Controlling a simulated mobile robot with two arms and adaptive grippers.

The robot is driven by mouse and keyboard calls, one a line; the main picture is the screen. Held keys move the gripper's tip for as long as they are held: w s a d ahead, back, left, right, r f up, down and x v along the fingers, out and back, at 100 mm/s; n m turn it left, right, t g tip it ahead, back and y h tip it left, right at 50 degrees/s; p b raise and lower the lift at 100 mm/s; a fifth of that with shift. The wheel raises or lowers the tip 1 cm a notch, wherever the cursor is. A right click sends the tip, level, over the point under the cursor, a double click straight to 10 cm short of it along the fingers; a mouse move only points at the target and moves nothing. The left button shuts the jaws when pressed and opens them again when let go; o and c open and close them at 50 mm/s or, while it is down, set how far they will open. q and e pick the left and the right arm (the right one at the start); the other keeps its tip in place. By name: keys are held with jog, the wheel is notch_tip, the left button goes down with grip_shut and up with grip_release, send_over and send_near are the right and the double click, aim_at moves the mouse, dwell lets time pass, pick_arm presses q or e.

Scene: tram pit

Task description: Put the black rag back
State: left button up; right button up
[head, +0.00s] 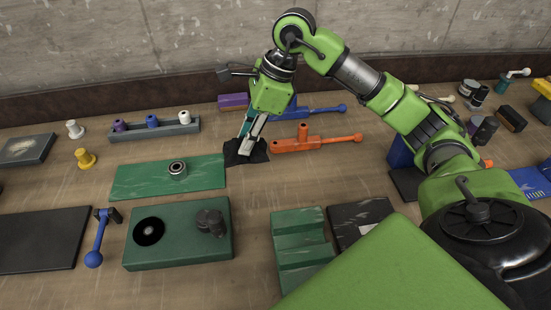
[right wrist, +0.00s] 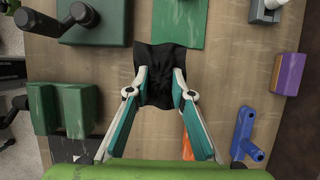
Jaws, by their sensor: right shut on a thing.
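The black rag (head: 238,153) lies crumpled on the bench, beside the right end of a flat green mat. My right gripper (head: 247,148) points down onto it and is shut on it. In the right wrist view, the rag (right wrist: 155,65) shows between and beyond the two fingertips of my right gripper (right wrist: 159,88), which pinch its cloth. The rag's lower side is hidden, so I cannot tell whether it touches the bench. My left gripper is not in view.
An orange tool (head: 305,142) lies just right of the rag, with a blue tool (head: 305,113) and purple block (head: 234,101) behind. The green mat (head: 140,178) carries a metal ring. A green block (head: 150,252) and a stepped green block (head: 298,245) stand in front. Bare bench lies between.

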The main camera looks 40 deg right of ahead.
aim_at(253, 154)
jog(key=shift+s+d+r, duration=0.1)
jog(key=shift+s+d, duration=0.2)
jog(key=shift+d, duration=0.05)
jog(key=shift+s+a, duration=0.1)
jog(key=shift+f, duration=0.35)
notch_tip(253, 154, down, 4)
jog(key=shift+r+p, duration=0.1)
jog(key=shift+p, duration=0.25)
jog(key=shift+f, duration=0.4)
notch_tip(253, 154, down, 4)
jog(key=shift+r+p, duration=0.2)
jog(key=shift+p, duration=0.2)
jog(key=shift+f, duration=0.35)
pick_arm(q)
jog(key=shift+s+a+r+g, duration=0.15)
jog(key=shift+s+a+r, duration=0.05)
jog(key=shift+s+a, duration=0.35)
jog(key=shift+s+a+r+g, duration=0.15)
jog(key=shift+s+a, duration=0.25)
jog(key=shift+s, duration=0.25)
